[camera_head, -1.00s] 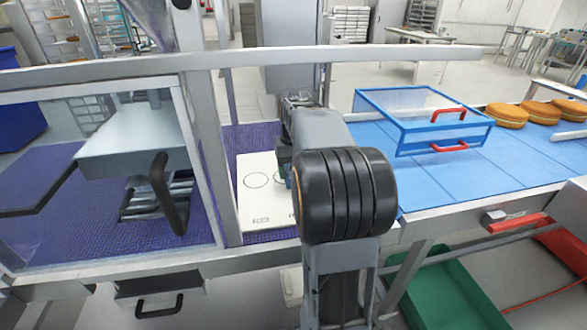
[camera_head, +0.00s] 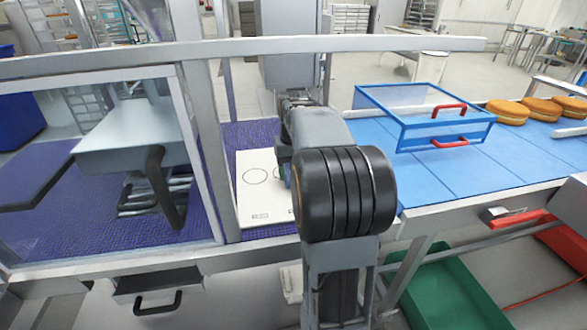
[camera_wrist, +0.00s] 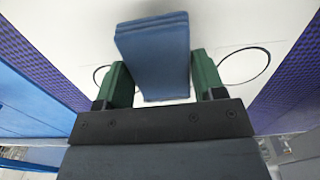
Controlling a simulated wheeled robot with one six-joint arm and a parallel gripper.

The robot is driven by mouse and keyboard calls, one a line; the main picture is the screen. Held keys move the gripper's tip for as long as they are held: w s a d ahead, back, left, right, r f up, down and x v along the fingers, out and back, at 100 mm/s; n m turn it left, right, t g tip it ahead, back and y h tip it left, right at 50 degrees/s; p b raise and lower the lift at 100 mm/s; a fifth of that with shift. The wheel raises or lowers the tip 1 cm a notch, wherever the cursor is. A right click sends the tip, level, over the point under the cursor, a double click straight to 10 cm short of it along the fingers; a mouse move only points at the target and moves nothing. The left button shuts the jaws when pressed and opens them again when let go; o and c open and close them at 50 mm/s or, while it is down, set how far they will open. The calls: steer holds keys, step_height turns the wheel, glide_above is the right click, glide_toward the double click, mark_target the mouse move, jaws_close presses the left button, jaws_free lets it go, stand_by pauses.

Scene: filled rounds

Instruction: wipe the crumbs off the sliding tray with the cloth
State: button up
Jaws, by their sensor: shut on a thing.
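The sliding tray is a pale flat plate (camera_head: 252,205) with thin circles drawn on it, lying on the purple belt left of my arm. It also fills much of the wrist view (camera_wrist: 225,25). My gripper (camera_wrist: 160,72) has green fingers, shut on a thick blue folded cloth (camera_wrist: 155,50) between them. The cloth hangs over the tray; I cannot tell whether it touches. Drawn circles show on both sides of the fingers. In the head view my arm hides the fingers, the cloth and the tray's right part. I make out no crumbs.
Left of the tray are an upright post (camera_head: 205,150) and a clear panel, with a grey press (camera_head: 130,140) and black handle behind. A rail (camera_head: 400,47) crosses above. Right are a blue belt (camera_head: 430,180), a clear blue-framed guard (camera_head: 440,120) and filled rounds (camera_head: 508,112).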

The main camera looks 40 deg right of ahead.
steer(key=shift+f+b, duration=0.55)
steer(key=shift+f, duration=0.4)
